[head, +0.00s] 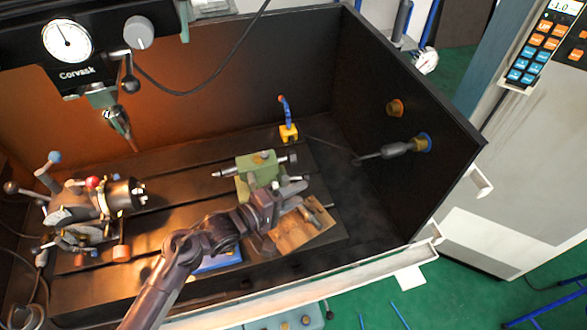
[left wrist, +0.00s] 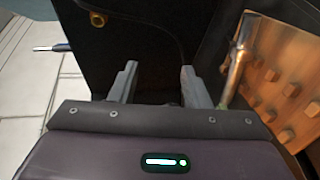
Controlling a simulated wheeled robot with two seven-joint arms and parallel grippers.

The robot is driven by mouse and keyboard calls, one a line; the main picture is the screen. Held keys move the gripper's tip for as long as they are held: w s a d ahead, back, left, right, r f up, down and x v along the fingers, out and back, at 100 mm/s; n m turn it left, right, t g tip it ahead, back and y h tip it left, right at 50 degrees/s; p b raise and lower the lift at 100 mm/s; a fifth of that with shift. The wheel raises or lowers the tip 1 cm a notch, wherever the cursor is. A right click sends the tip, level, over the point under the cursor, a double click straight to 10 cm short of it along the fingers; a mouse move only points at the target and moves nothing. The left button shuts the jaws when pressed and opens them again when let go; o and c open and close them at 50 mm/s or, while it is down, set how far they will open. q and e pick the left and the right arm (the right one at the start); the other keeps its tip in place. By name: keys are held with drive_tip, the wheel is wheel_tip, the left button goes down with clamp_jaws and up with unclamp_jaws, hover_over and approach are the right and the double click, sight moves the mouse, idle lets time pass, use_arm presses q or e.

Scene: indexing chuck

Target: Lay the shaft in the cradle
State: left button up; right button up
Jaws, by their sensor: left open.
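A wooden board (head: 292,232) lies at the front right of the machine bed, and I take it for the cradle. In the left wrist view the board (left wrist: 290,65) shows several raised blocks or notches. A metal rod, which looks like the shaft (left wrist: 237,60), is at the board's left edge in that view; I cannot tell how it is supported. A metal piece (head: 315,210) shows by the board in the head view. My left gripper (head: 296,187) is open and empty above the board's far side. Its fingers (left wrist: 158,82) have the rod outside them, to the right. My right gripper is not in view.
A green tailstock (head: 257,172) stands just behind my left gripper. The indexing chuck (head: 122,195) is at the left of the bed. A yellow base with a blue nozzle (head: 288,132) stands at the back. The dark enclosure wall (head: 400,160) closes the right side.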

use_arm(q)
wheel_tip(320, 180, up, 11)
drive_tip(key=shift+f+b, duration=0.2)
drive_tip(key=shift+b, duration=0.25)
drive_tip(key=shift+c, duration=0.3)
